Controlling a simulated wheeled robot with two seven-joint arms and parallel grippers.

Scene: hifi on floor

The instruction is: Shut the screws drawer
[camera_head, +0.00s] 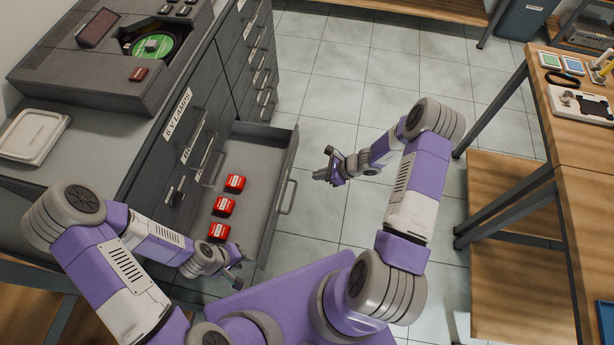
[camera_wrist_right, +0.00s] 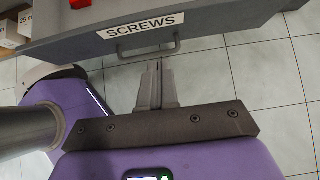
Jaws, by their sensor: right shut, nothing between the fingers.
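The screws drawer (camera_head: 262,160) is pulled well out of the grey cabinet in the head view, with several red boxes (camera_head: 224,206) inside. Its front, labelled SCREWS (camera_wrist_right: 140,26), crosses the top of the right wrist view. Its bar handle (camera_head: 287,198) also shows in the right wrist view (camera_wrist_right: 148,50). My right gripper (camera_head: 326,166) is to the right of the drawer front, apart from it in the head view. Its fingers (camera_wrist_right: 157,68) are shut and empty, pointing at the handle. My left gripper (camera_head: 238,268) is by the drawer's near side; its opening is unclear.
The grey cabinet (camera_head: 175,125) has other drawers closed, with a disc player (camera_head: 110,50) and a white tray (camera_head: 32,135) on top. A wooden workbench (camera_head: 575,150) stands at the right. Tiled floor (camera_head: 330,95) is clear between them.

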